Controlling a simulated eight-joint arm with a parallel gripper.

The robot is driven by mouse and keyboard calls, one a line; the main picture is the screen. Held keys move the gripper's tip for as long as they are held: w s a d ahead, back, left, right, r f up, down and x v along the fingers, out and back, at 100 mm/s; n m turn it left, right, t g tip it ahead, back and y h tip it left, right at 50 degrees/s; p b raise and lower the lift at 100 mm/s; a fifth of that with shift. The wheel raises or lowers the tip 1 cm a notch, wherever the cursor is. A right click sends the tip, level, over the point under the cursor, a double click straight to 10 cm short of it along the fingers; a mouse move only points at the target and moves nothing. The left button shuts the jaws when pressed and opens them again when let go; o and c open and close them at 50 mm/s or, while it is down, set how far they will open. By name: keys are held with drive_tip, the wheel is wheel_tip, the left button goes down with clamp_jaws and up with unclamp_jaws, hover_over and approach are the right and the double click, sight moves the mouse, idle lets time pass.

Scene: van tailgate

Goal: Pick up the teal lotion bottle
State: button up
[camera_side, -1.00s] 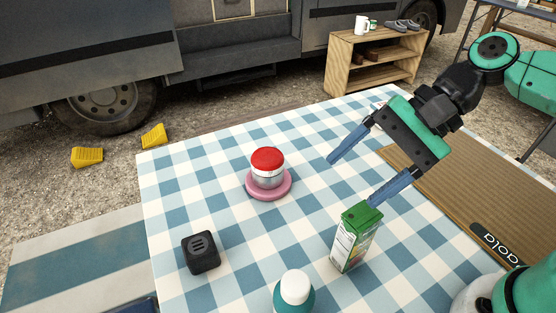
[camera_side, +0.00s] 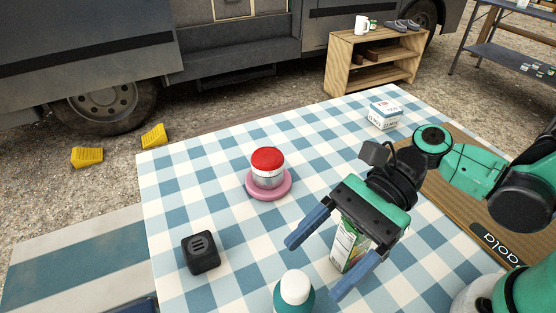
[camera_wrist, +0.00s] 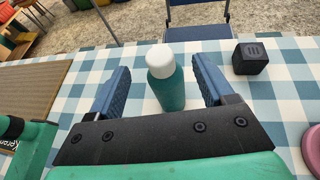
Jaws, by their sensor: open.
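The teal lotion bottle (camera_side: 294,296) with a white cap stands upright at the near edge of the table in the side view, its lower part cut off by the frame. In the wrist view the bottle (camera_wrist: 166,86) stands ahead of my gripper, in line with the gap between the fingers. My gripper (camera_side: 311,268) is open, with blue fingers spread wide and nothing between them. It hangs above the table, behind and to the right of the bottle. The wrist view shows the open gripper too (camera_wrist: 162,85).
A green and white carton (camera_side: 346,247) stands partly hidden behind my gripper. A black cube (camera_side: 200,252) is left of the bottle. A red-lidded jar (camera_side: 267,168) sits on a pink dish (camera_side: 254,193). A white box (camera_side: 384,115) is at the back right. The checked table's middle is clear.

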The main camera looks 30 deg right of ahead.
sight(293, 305)
drive_tip(key=shift+x, duration=1.15)
clamp_jaws()
